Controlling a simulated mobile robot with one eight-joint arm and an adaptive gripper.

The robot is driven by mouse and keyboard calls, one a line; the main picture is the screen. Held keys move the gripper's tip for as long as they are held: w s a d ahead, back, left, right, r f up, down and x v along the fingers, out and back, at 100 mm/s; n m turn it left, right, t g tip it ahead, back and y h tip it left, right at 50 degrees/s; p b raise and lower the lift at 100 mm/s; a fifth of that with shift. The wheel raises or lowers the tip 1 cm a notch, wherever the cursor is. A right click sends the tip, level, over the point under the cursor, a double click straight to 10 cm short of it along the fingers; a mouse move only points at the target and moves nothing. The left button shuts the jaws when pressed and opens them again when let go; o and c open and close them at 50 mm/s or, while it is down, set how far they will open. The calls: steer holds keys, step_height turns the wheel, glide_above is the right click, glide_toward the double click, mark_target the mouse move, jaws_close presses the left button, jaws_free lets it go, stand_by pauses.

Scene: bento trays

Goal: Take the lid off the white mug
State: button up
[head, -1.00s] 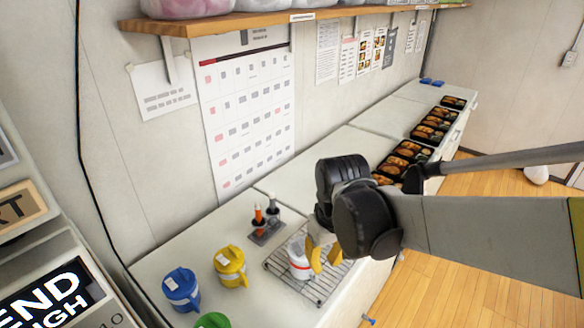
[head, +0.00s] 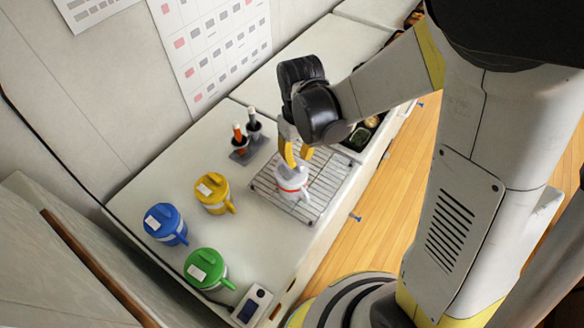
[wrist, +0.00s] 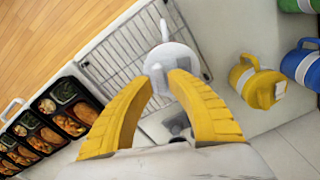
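The white mug (head: 291,190), with a red band, stands upright on a wire rack; it also shows in the wrist view (wrist: 172,58), with its handle pointing away. Its white lid (head: 290,174) appears to be on top, partly hidden by my fingers. My gripper (head: 298,160) is above the mug with its yellow fingers apart. In the wrist view the fingertips (wrist: 166,78) lie over the near side of the white top, with a gap between them. I cannot tell whether they touch the lid.
The wire rack (head: 328,185) lies on the white counter. Yellow (head: 214,193), blue (head: 165,223) and green (head: 205,268) lidded mugs stand to the left. A holder with two upright tools (head: 244,150) is behind. Filled bento trays (wrist: 50,125) line the counter beside the rack. A small device (head: 252,305) is at the front.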

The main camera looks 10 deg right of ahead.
step_height(320, 180, down, 2)
steer(key=shift+w+f, duration=0.15)
steer(key=shift+f, duration=0.1)
jaws_close()
steer(key=shift+r, duration=0.1)
